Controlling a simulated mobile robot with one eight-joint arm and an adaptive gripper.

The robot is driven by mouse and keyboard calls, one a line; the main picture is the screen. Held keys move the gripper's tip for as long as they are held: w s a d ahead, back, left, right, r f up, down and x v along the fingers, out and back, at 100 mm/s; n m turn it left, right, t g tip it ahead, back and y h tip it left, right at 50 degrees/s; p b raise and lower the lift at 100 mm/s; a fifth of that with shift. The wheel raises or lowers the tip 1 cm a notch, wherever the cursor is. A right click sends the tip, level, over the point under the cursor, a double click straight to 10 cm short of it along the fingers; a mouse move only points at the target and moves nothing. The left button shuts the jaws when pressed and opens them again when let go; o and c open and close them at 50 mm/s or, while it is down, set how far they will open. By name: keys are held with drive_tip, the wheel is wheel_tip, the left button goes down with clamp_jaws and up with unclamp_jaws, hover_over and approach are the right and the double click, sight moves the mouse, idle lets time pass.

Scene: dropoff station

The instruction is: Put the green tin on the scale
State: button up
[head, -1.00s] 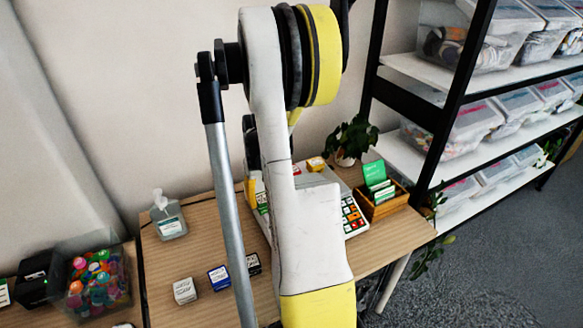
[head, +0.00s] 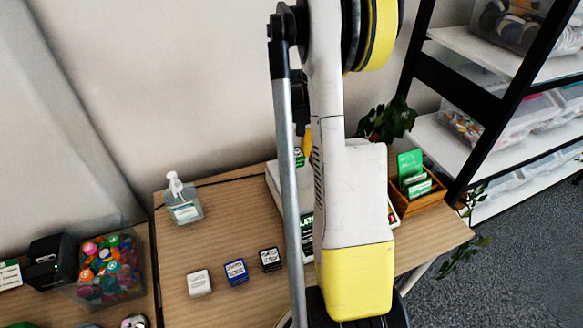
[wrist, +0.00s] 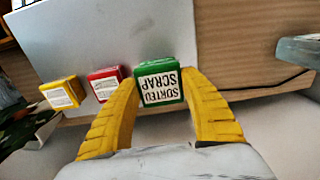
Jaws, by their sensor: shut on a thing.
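The green tin (wrist: 160,84), with a white printed label, sits between the yellow fingers of my gripper (wrist: 160,80) in the wrist view. The gripper is shut on it. The grey plate of the scale (wrist: 110,38) lies behind the tin; I cannot tell whether the tin touches it. A red tin (wrist: 105,83) and a yellow tin (wrist: 61,93) are in a row to the left, at the plate's edge. In the head view my arm covers most of the scale (head: 272,183), the green tin and the gripper.
On the table (head: 235,215) stand a pump bottle (head: 183,203), white (head: 199,283), blue (head: 236,271) and black (head: 270,259) tins, and a wooden card box (head: 418,190). A bin of colourful caps (head: 108,268) is at left. Bare wood shows between bottle and scale.

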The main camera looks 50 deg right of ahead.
sight(291, 172)
drive_tip(key=shift+w+a+f, duration=0.15)
drive_tip(key=shift+w+f, duration=0.3)
drive_tip(key=shift+w, duration=0.15)
drive_tip(key=shift+f+b, duration=0.8)
drive_tip(key=shift+f, duration=1.05)
drive_tip(key=shift+f, duration=0.25)
drive_tip(key=o, duration=1.4)
drive_tip(key=shift+r, duration=0.1)
drive_tip(key=shift+c, duration=0.2)
